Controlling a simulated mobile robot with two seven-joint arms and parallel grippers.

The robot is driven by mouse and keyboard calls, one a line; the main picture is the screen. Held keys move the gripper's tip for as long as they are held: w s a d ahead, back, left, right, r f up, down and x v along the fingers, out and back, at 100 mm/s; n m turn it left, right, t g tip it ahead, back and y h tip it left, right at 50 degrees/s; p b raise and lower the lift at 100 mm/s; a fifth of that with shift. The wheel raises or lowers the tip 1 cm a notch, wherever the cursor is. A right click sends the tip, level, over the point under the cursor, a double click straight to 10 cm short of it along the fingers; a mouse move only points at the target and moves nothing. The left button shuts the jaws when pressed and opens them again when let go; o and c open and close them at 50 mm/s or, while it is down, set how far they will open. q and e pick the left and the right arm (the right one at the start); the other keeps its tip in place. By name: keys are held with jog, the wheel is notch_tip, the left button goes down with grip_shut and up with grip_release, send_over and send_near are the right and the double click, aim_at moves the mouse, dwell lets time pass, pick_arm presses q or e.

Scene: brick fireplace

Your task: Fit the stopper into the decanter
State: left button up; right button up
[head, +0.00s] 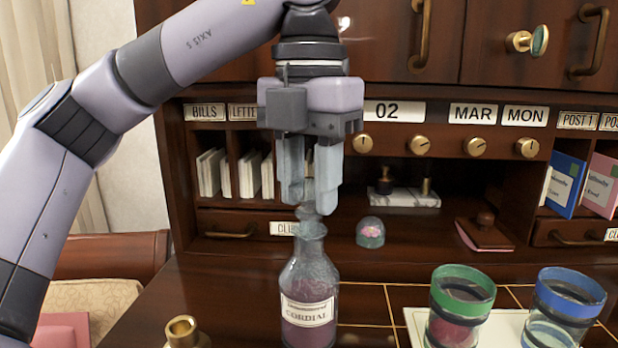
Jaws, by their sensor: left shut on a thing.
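The glass decanter (308,270) stands upright on the desk, with dark reddish liquid low inside and a label reading CORDIAL. My left gripper (309,188) points down above its neck. It is shut on the clear glass stopper (308,208), whose lower part shows below the fingertips. The stopper looks upright and roughly in line with the decanter's mouth. I cannot tell whether its lower end is inside the mouth or just above it. The fingers hide the stopper's upper part. My right gripper is not in view.
A green-rimmed glass (459,308) and a blue-rimmed glass (563,308) stand to the right on a pale tray (408,322). A brass piece (182,330) is at the front left. A glass dome paperweight (370,232) sits behind. The desk's pigeonholes and drawers close off the back.

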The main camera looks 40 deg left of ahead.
aim_at(309, 179)
pick_arm(q)
jog(key=shift+f+b, duration=0.6)
jog(key=shift+f, duration=0.3)
jog(key=o, duration=1)
jog(key=shift+r+p, duration=1.75)
jog(key=shift+r, duration=1.85)
